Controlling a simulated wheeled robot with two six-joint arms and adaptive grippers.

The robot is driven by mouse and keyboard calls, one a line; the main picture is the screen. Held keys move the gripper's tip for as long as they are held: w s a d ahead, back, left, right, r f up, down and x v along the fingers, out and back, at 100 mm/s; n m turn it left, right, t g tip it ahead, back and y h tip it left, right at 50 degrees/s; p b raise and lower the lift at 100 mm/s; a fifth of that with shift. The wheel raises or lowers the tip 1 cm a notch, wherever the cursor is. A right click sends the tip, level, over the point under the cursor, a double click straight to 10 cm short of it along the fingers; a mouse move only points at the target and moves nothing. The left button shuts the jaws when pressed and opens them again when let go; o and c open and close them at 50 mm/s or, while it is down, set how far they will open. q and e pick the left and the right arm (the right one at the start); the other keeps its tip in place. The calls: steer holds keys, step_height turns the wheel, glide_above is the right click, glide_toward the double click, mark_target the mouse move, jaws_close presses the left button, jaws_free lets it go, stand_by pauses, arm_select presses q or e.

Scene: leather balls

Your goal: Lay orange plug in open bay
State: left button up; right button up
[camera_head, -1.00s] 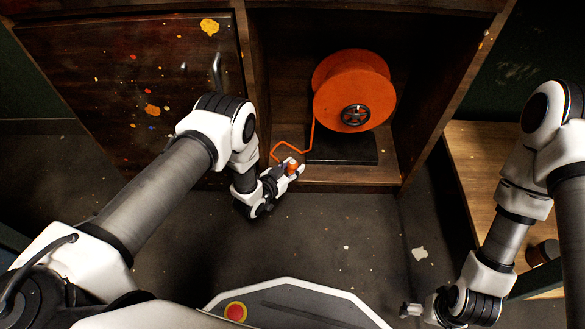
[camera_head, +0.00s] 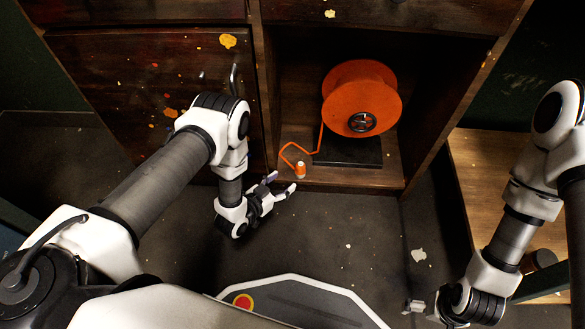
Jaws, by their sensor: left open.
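The orange plug (camera_head: 300,170) with a pale tip stands on the floor of the open bay (camera_head: 345,184), near its front left. Its orange cord bends up and across to the orange reel (camera_head: 361,98), which sits on a black base (camera_head: 349,150) in the same bay. My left gripper (camera_head: 283,183) is open and empty, in front of the bay's front edge, a little left of and below the plug and apart from it. My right gripper (camera_head: 411,306) is at the lower right, far from the plug; its fingers are too small to read.
A closed paint-spattered cabinet door (camera_head: 150,100) with a metal handle is left of the bay. A wooden bench (camera_head: 480,170) with a dark jar (camera_head: 541,255) stands at the right. The dark floor before the bay is clear apart from small scraps.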

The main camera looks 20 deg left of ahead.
arm_select(q)
steer(key=s+a+r+n+g+y, duration=0.1)
steer(key=s+g, duration=0.3)
steer(key=s, duration=0.4)
steer(key=s+a+r+n+g+y, duration=0.2)
steer(key=s+a+r+g, duration=0.1)
steer(key=s, duration=0.6)
steer(key=s+a+r+n+g+y, duration=0.1)
steer(key=s+a+r+g+y, duration=0.1)
steer(key=s+g, duration=0.4)
steer(key=s+r, duration=0.1)
steer(key=s, duration=0.2)
steer(key=shift+s+a+r+n, duration=0.15)
steer(key=shift+a+r+n, duration=0.05)
steer(key=shift+a+n, duration=0.1)
